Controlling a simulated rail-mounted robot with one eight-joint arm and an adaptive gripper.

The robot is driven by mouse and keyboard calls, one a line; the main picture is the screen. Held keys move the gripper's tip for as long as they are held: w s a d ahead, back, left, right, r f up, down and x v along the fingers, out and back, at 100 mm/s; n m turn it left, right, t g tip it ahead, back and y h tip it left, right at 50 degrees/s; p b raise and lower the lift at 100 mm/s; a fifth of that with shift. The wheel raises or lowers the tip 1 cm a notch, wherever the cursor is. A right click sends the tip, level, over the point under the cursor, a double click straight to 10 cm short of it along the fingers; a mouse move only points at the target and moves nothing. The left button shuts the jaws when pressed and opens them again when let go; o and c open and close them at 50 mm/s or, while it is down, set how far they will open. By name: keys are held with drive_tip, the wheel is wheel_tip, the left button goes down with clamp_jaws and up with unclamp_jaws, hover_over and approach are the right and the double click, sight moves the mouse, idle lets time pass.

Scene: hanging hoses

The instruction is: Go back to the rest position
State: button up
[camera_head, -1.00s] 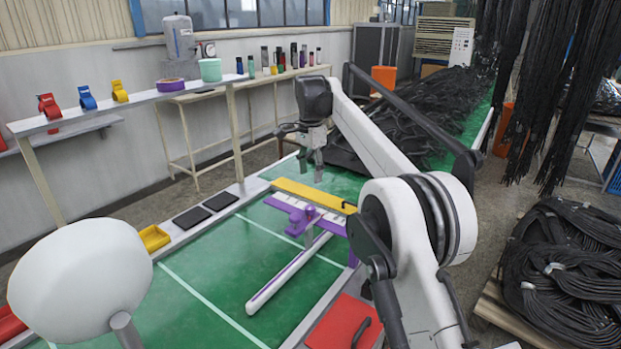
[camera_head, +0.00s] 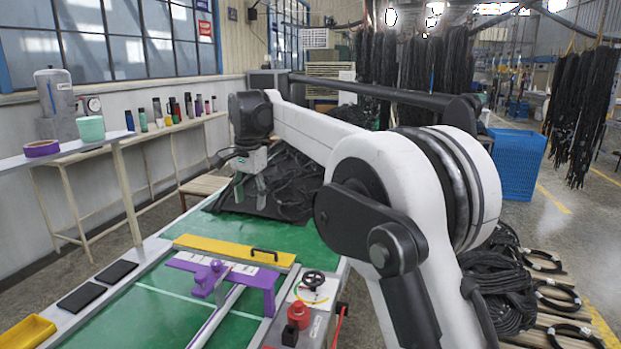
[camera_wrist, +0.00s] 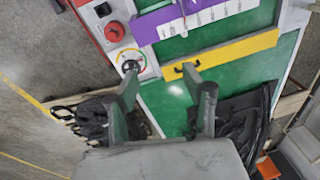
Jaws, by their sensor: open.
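My gripper (camera_head: 249,187) hangs above the green table (camera_head: 135,318) on my raised white arm, fingers pointing down. The gripper is open and empty, apart from the table. Part of my arm covers the right middle of the head view.
A blue crate (camera_head: 517,165) stands right.

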drive_tip(key=s+d+r+n+t, duration=0.1)
drive_tip(key=s+d+r+t, duration=0.15)
drive_tip(key=s+d, duration=0.8)
drive_tip(key=s+d+r+n+t, duration=0.1)
drive_tip(key=s+d+r+n, duration=0.15)
drive_tip(key=s+d, duration=0.75)
drive_tip(key=s+d+f+n+t, duration=0.1)
drive_tip(key=s+d+f, duration=0.6)
drive_tip(key=s, duration=0.3)
drive_tip(key=s+d+f+t, duration=0.1)
drive_tip(key=s+d+f, duration=0.6)
drive_tip(key=s, duration=0.3)
drive_tip(key=shift+d+n+h, duration=0.3)
drive_tip(key=shift+d+n, duration=0.05)
drive_tip(key=shift+d, duration=0.55)
drive_tip(key=shift+t, duration=0.25)
